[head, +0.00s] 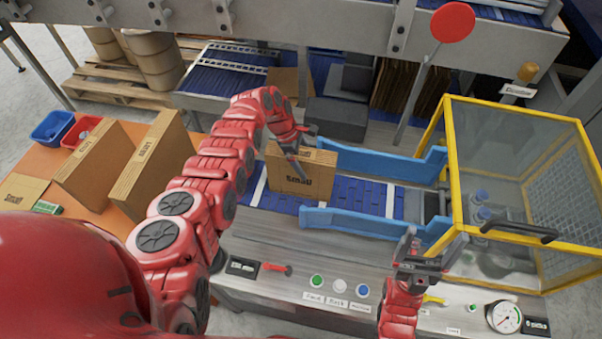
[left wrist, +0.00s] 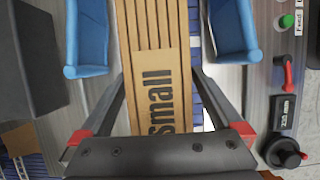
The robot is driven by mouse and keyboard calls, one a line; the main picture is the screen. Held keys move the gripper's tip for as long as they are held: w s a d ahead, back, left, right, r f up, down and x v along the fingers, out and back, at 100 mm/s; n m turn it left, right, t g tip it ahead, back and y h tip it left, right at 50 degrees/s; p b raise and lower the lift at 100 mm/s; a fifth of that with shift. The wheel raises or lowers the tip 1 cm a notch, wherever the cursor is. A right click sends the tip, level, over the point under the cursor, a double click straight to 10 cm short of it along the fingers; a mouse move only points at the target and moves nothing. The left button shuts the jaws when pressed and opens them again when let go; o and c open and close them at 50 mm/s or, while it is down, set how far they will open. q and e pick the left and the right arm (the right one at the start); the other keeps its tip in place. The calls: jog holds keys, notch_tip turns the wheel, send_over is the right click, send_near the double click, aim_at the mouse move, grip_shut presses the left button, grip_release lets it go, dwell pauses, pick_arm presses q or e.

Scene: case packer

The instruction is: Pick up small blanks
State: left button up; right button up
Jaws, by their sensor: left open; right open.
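In the left wrist view the small blanks (left wrist: 152,60) run up the middle, edges showing. My left gripper (head: 298,145) is over the stack. In the left wrist view its open fingers (left wrist: 157,90) lie one on each side of the stack; I cannot tell whether they touch it. My right gripper (head: 425,250) is open and empty, in front of the near rail by the control panel.
Blue rails (head: 375,221) flank the conveyor. A yellow-framed clear guard (head: 448,150) stands right, with bottles inside. An orange table (head: 105,210) at left holds more cardboard blanks (head: 150,160), a blue bin (head: 50,127) and a red bin (head: 80,132). Panel buttons (head: 340,287) line the front.

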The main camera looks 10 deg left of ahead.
pick_arm(q)
grip_shut()
dwell(0.3)
jog(key=shift+r, duration=0.1)
